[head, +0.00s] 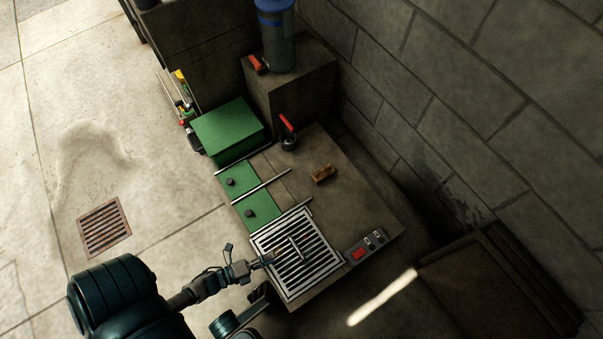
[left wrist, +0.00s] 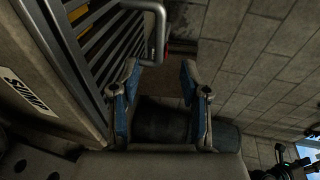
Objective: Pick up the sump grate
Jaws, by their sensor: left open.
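The sump grate (head: 312,262) is a pale square frame with dark slots and a raised bar handle (head: 295,246). It lies on the near end of the brown bench top. In the left wrist view its bars (left wrist: 92,45) run along the upper left, beside a plate lettered "SUMP". The bent metal handle (left wrist: 158,32) shows ahead of the fingers. My left gripper (head: 266,263) is at the grate's left edge in the head view. In the left wrist view the gripper (left wrist: 160,84) is open, with nothing between its blue-padded fingers. My right gripper is out of view.
Beside the grate are a grey box with a red button (head: 359,253) and green panels (head: 237,183). Behind stand a green box (head: 228,130), a red-handled valve (head: 288,138) and a blue-topped cylinder (head: 277,40). A block wall (head: 480,100) bounds the right. A rusty drain grate (head: 104,228) lies in the open floor.

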